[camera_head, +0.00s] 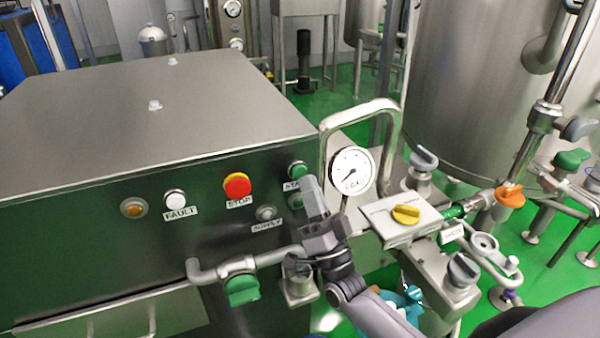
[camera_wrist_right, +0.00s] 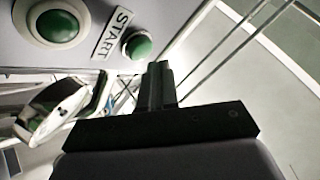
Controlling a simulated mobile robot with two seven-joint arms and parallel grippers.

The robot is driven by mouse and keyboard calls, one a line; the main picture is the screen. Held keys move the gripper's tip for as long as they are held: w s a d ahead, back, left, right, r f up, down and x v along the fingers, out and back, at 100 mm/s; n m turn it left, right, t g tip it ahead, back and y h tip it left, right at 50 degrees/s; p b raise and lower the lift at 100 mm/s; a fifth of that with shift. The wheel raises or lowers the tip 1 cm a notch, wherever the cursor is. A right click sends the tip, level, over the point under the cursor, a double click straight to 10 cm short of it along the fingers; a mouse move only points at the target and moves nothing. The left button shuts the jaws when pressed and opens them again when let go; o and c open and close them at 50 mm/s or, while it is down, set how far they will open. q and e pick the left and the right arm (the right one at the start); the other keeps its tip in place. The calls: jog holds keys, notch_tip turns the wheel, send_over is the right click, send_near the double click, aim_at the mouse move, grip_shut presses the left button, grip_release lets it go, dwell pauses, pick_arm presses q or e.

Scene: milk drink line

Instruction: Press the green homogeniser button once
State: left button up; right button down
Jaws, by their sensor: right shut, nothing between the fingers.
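A green button (camera_head: 298,169) sits at the right end of the dark front panel, with a START label (camera_head: 293,185) below it. In the right wrist view the large green button (camera_wrist_right: 57,22) has a pale ring and lies beside the label. A smaller green round part (camera_head: 296,202) is below the label, and it also shows in the wrist view (camera_wrist_right: 138,45). My right gripper (camera_head: 312,183) is shut and empty, pointing up close to the panel's right end. Its fingertips (camera_wrist_right: 158,66) appear nearest the smaller green part; contact cannot be told. My left gripper is not in view.
A red STOP button (camera_head: 237,186), a white FAULT lamp (camera_head: 175,199) and an orange lamp (camera_head: 134,208) are on the same panel. A pressure gauge (camera_head: 352,170), a bent metal handle (camera_head: 384,108) and a yellow knob (camera_head: 406,214) stand right of my gripper. A pipe with a green valve (camera_head: 242,289) runs below.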

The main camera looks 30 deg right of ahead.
jog(key=shift+w, duration=0.1)
dwell(0.3)
jog(key=shift+w+b, duration=0.3)
jog(key=shift+b, duration=0.05)
jog(key=shift+w, duration=0.45)
dwell(0.6)
jog(key=shift+s, duration=0.9)
jog(key=s+p, duration=0.2)
jog(key=s, duration=0.3)
jog(key=shift+a+p, duration=0.15)
jog(key=shift+p, duration=0.2)
